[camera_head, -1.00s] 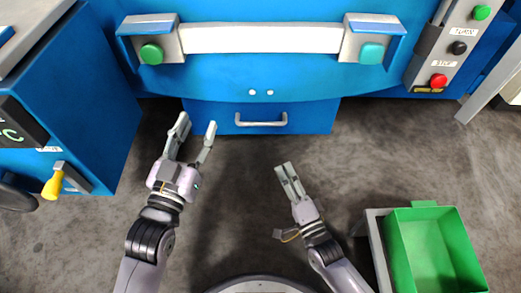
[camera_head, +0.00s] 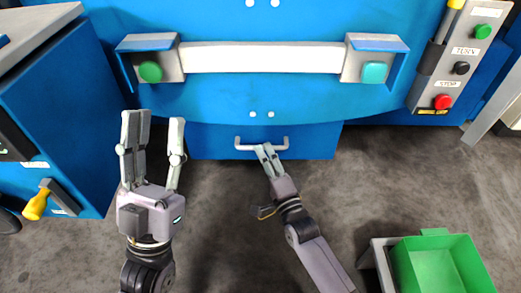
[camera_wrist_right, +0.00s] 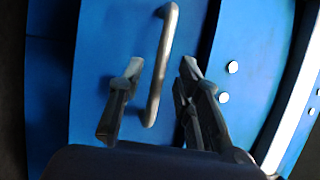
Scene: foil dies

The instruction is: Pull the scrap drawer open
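The scrap drawer (camera_head: 220,147) is a blue front low in the machine, and it looks shut. Its grey bar handle (camera_head: 246,147) runs across the front. My right gripper (camera_head: 265,148) is at the right part of the handle. In the right wrist view the handle (camera_wrist_right: 162,70) passes between the two open fingers of my right gripper (camera_wrist_right: 152,95), with a gap to each side. My left gripper (camera_head: 157,118) is open and empty, left of the drawer and apart from it.
A green bin (camera_head: 435,265) stands at the lower right. A blue cabinet (camera_head: 60,110) with a yellow-handled lever (camera_head: 36,205) is at the left. Above the drawer are a green button (camera_head: 151,71) and a teal button (camera_head: 374,71). Grey floor in front of the drawer is clear.

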